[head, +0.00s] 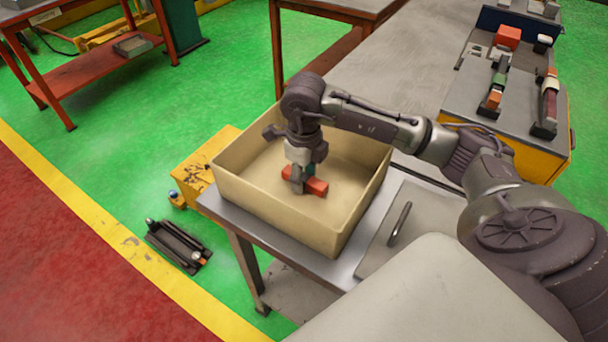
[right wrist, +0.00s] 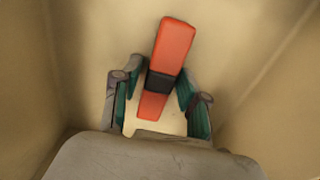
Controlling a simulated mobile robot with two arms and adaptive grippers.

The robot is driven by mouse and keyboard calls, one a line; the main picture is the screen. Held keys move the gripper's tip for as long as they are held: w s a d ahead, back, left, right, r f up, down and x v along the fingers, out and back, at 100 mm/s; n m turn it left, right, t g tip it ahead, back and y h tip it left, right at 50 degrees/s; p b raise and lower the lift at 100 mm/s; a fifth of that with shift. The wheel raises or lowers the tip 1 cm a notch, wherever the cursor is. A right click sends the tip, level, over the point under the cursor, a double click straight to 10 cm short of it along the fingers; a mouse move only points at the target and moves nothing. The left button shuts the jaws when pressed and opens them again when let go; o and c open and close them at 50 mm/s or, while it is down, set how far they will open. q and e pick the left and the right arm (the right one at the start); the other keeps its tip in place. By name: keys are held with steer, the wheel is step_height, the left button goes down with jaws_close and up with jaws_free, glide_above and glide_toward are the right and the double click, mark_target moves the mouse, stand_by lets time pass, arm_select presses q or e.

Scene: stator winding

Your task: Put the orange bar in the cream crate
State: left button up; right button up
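The orange bar (head: 317,186) has a dark band around its middle. It is inside the cream crate (head: 290,225), low near the crate's floor. The right wrist view shows the bar (right wrist: 172,48) lying lengthwise between my right gripper's fingers. My right gripper (head: 301,181) points down into the crate. In the right wrist view my right gripper (right wrist: 160,85) has its fingers on either side of the dark band, with narrow gaps showing beside the bar, so it looks open. Whether the bar rests fully on the floor is hard to tell. My left gripper is not in view.
The crate stands on a grey metal table (head: 270,238) with a handled panel (head: 399,223) to its right. A grey-topped yellow workbench (head: 520,130) at the right carries trays of parts. A yellow box (head: 196,170) and a dark tool (head: 178,246) are on the floor at left.

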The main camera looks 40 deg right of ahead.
mark_target(304, 177)
steer(key=shift+o, duration=0.2)
steer(key=shift+r, duration=0.1)
steer(key=shift+r, duration=0.2)
step_height(304, 177, up, 12)
steer(key=shift+f, duration=0.15)
stand_by(0.5)
